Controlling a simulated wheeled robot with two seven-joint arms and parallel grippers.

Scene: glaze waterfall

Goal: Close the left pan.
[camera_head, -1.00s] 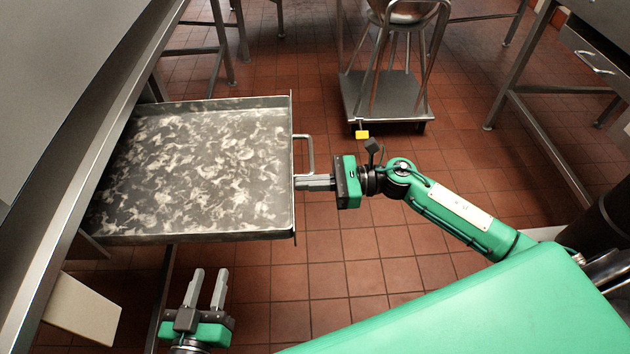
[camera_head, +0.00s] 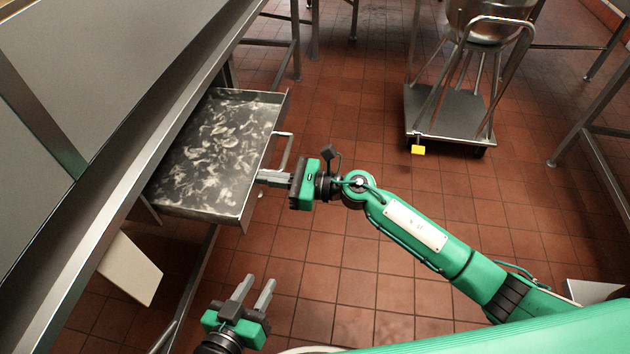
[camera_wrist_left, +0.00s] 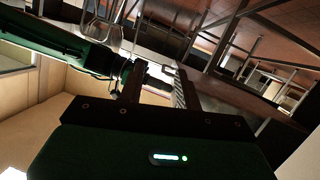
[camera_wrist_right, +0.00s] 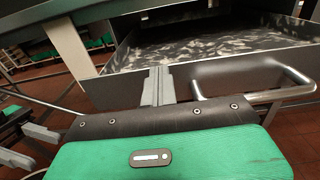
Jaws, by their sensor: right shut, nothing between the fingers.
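The left pan (camera_head: 245,210) is a grey metal drawer-like pan with a pale mottled bottom, sticking partly out from under the counter. Its bar handle (camera_head: 285,150) is on the front face, and also shows in the right wrist view (camera_wrist_right: 290,92). My right gripper (camera_head: 262,177) is shut and empty, its fingertips at the pan's front face, beside the handle. In the right wrist view the fingers (camera_wrist_right: 158,84) meet the face left of the handle; contact looks likely. My left gripper (camera_head: 254,291) is open and empty, low in front of the counter, apart from the pan.
The steel counter (camera_head: 130,150) runs along the left above the pan. A pale panel (camera_head: 130,270) hangs beneath it. A wheeled trolley (camera_head: 450,115) with a metal bowl (camera_head: 490,20) stands at the back right. The tiled floor between is clear.

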